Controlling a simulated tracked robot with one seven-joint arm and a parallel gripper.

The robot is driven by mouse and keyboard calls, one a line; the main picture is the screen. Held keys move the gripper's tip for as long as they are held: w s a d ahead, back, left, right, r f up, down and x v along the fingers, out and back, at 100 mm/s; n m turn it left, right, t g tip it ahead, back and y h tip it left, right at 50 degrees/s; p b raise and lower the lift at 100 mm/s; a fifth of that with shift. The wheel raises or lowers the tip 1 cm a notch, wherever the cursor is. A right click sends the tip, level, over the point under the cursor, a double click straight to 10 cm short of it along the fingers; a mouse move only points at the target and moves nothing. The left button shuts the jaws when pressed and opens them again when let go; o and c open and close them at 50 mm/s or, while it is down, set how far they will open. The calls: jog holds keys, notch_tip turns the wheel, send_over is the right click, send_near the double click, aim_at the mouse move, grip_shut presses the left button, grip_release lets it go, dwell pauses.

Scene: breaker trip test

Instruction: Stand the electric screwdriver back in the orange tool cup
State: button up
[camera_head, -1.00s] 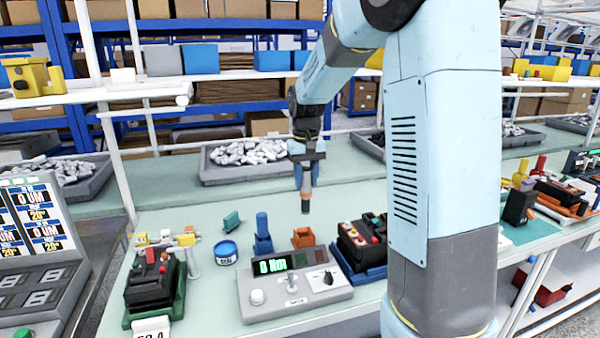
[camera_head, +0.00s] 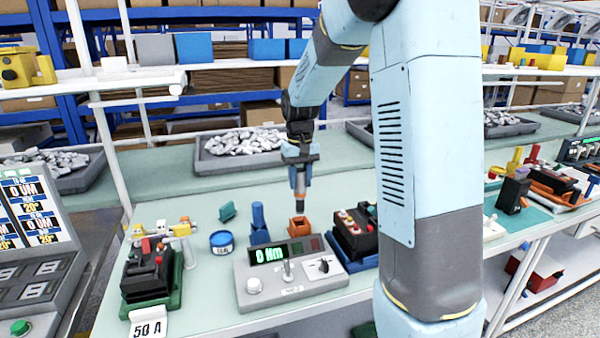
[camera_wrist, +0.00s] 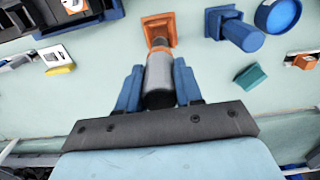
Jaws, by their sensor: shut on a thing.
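The electric screwdriver (camera_wrist: 159,72), with a grey body and a dark end, is shut between the blue fingers of my gripper (camera_head: 299,180). It hangs about upright with its lower end pointing down. The orange tool cup (camera_head: 298,228) stands on the bench directly below. In the wrist view the cup (camera_wrist: 172,28) shows at the far end of the screwdriver, and its opening is partly covered by it. In the head view the lower end is right at the cup's rim. I cannot tell whether it is inside the cup.
A blue holder (camera_head: 259,226) stands just left of the cup, with a blue round tin (camera_head: 223,242) beyond it. A grey tester (camera_head: 290,270) with a green display is in front. A black breaker (camera_head: 352,234) in a blue cradle is close at right. Another breaker (camera_head: 147,273) sits at left.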

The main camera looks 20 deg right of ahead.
aim_at(300, 200)
jog(key=shift+f, duration=1.05)
jog(key=shift+f, duration=2.65)
dwell(1.0)
jog(key=o, duration=1.1)
notch_tip(300, 200, up, 13)
jog(key=shift+w+r, duration=0.1)
jog(key=shift+r, duration=0.25)
